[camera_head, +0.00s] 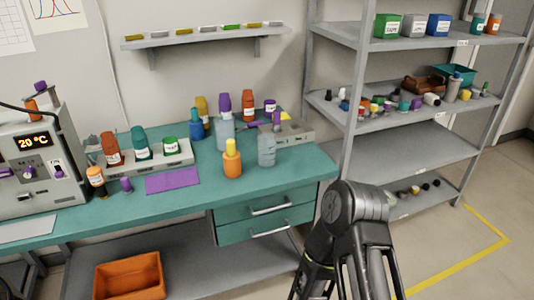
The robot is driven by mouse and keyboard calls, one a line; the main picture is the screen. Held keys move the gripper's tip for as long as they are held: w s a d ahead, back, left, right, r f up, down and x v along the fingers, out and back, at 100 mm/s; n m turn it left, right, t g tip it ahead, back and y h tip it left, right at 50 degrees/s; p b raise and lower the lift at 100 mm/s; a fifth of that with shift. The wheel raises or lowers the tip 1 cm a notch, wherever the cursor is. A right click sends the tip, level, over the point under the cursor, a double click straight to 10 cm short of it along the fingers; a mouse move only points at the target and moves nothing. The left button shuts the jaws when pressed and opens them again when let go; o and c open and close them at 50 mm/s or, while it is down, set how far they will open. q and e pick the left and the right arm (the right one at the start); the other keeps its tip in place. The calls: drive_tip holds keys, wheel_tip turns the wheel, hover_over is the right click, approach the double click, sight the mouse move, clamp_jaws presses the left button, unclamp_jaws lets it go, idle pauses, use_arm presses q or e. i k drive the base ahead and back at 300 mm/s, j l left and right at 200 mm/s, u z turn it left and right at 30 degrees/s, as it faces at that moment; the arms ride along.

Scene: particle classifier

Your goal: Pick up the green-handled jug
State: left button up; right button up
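A clear, translucent jug-like container (266,151) stands upright near the right front of the teal bench. A second translucent container (224,132) stands behind it to the left, with a purple top. I cannot make out a green handle on either one. A jar with a green lid (170,146) stands in a grey rack to the left. One of my dark arms rises from the bottom right, in front of the shelf and right of the bench. Neither gripper shows.
The teal bench (195,197) also holds an orange bottle (232,160), a purple mat (172,181) and a machine reading 20 °C (35,160). Drawers (268,222) are below its right end. A grey shelf unit (415,150) stands right. An orange bin (130,278) sits low.

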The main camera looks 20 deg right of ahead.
sight(225, 127)
drive_tip(key=l+u, duration=0.1)
drive_tip(key=u, duration=0.45)
drive_tip(key=l+u, duration=0.3)
drive_tip(key=l, duration=0.2)
drive_tip(key=l+u, duration=0.35)
drive_tip(key=k+l+u, duration=0.3)
drive_tip(key=l, duration=0.25)
drive_tip(key=k+l, duration=0.1)
drive_tip(key=l, duration=0.3)
drive_tip(key=k+l, duration=0.1)
drive_tip(key=l, duration=0.25)
drive_tip(key=k+l+u, duration=0.1)
drive_tip(key=l, duration=0.3)
drive_tip(key=k+l, duration=0.1)
drive_tip(key=l, duration=0.25)
